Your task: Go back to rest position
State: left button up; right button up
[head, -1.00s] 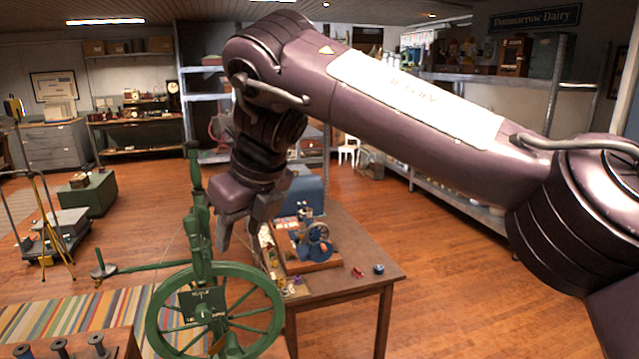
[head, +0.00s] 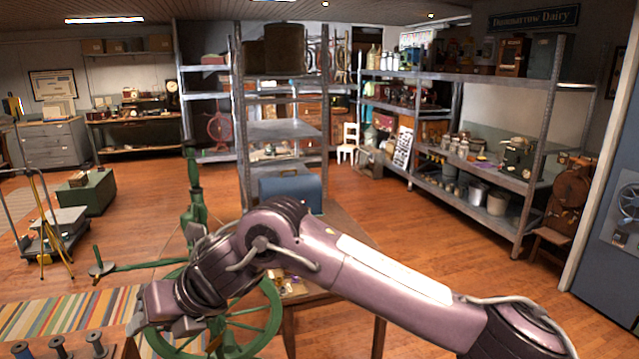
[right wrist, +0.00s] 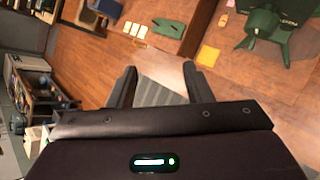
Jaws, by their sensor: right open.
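My right arm (head: 380,285) reaches in from the lower right and bends toward the lower left in the head view. Its gripper (head: 145,318) is in front of the green spinning wheel (head: 265,325), hiding part of it; whether they touch I cannot tell. In the right wrist view the two fingers of my right gripper (right wrist: 160,85) stand wide apart with nothing between them. My left gripper is not in view.
A wooden table (head: 340,235) with a blue case (head: 290,188) stands behind my arm. Several spools (head: 58,347) stand at the lower left. Metal shelves (head: 470,170) line the right. Open floor (head: 440,235) lies between table and shelves.

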jog(key=d+f+m+t+h, duration=0.1)
jog(key=d+f+m+t, duration=0.25)
jog(key=d+m, duration=0.55)
jog(key=w+d+f+m+t+h, duration=0.15)
jog(key=d+f+m, duration=0.4)
jog(key=m, duration=0.55)
jog(key=d+f+m+t+h, duration=0.1)
jog(key=d+f+m+t, duration=0.25)
jog(key=d+m, duration=0.6)
jog(key=s+d+f+m+g+h, duration=0.3)
jog(key=s+d+f+m, duration=0.3)
jog(key=s+d, duration=0.35)
jog(key=s+d+f+m+g+h, duration=0.2)
jog(key=s+d+f+m+g, duration=0.3)
jog(key=s+d, duration=0.4)
notch_tip(320, 180, down, 39)
jog(key=s+d+b, duration=0.1)
jog(key=s+b, duration=0.1)
jog(key=b, duration=0.6)
jog(key=s+d+f+b, duration=0.2)
jog(key=s+f, duration=0.7)
jog(key=f, duration=0.2)
jog(key=s+d+f+g+b, duration=0.1)
jog(key=s+f+b, duration=0.2)
jog(key=s+f, duration=0.7)
notch_tip(320, 180, down, 2)
jog(key=shift+d+f+m+h, duration=0.15)
jog(key=shift+d+m+h, duration=0.2)
jog(key=shift+d, duration=0.05)
